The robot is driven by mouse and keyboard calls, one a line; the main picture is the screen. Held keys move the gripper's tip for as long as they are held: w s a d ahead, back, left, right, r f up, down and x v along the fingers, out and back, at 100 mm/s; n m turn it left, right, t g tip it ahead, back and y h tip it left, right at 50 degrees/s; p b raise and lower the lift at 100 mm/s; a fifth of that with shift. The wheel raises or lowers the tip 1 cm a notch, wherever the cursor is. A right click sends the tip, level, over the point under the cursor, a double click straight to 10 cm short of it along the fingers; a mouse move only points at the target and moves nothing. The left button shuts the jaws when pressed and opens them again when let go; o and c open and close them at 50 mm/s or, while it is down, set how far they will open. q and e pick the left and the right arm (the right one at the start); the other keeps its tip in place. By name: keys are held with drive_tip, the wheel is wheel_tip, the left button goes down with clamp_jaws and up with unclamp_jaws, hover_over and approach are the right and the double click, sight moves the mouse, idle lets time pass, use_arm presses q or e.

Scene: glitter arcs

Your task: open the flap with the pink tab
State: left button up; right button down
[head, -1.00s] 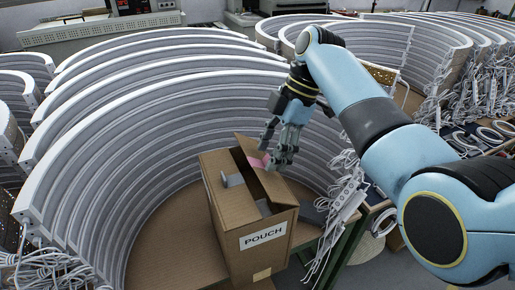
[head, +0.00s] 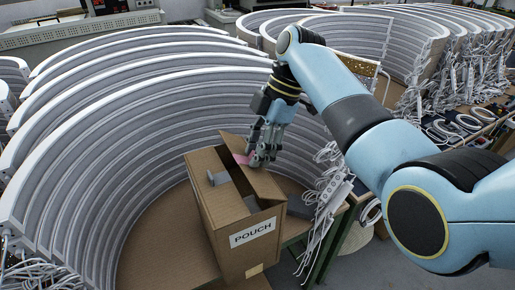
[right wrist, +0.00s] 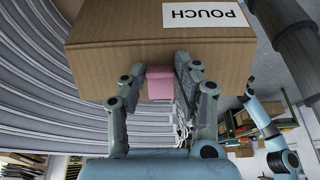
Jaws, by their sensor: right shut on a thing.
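A cardboard box (head: 235,245) with a white POUCH label stands on the brown surface in the head view. Its right-hand flap (head: 264,187) is raised at a slant, with a dark gap beside it. The pink tab (head: 241,159) sits on that flap's far side, partly hidden. A grey tab (head: 219,178) shows at the left flap. My right gripper (head: 262,158) is shut on the pink tab. In the right wrist view the pink tab (right wrist: 160,83) lies between the fingers, below the cardboard (right wrist: 150,55).
Tall curved grey-white panels (head: 120,150) ring the box on the left and behind. White cables and power strips (head: 325,205) hang close to its right. More curved panels (head: 350,35) stand at the back. Brown surface (head: 165,245) is clear left of the box.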

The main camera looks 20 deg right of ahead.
drive_tip(key=shift+d, duration=0.1)
drive_tip(key=shift+w+d+y+b, duration=0.15)
drive_tip(key=shift+d+y+b, duration=0.2)
drive_tip(key=shift+y, duration=0.55)
drive_tip(key=shift+w+d+f+g+y+b, duration=0.1)
drive_tip(key=shift+d+g+y+b, duration=0.3)
drive_tip(key=shift+y+b, duration=1.1)
drive_tip(key=shift+w+d+f+g+y+b, duration=0.15)
drive_tip(key=shift+d+y+b, duration=0.45)
drive_tip(key=shift+y+b, duration=0.9)
drive_tip(key=shift+s+r+h+b, duration=0.1)
drive_tip(key=shift+r+h+b, duration=0.05)
drive_tip(key=shift+h+b, duration=0.2)
drive_tip(key=c, duration=1)
unclamp_jaws()
drive_tip(key=shift+o, duration=0.2)
wheel_tip(320, 180, up, 10)
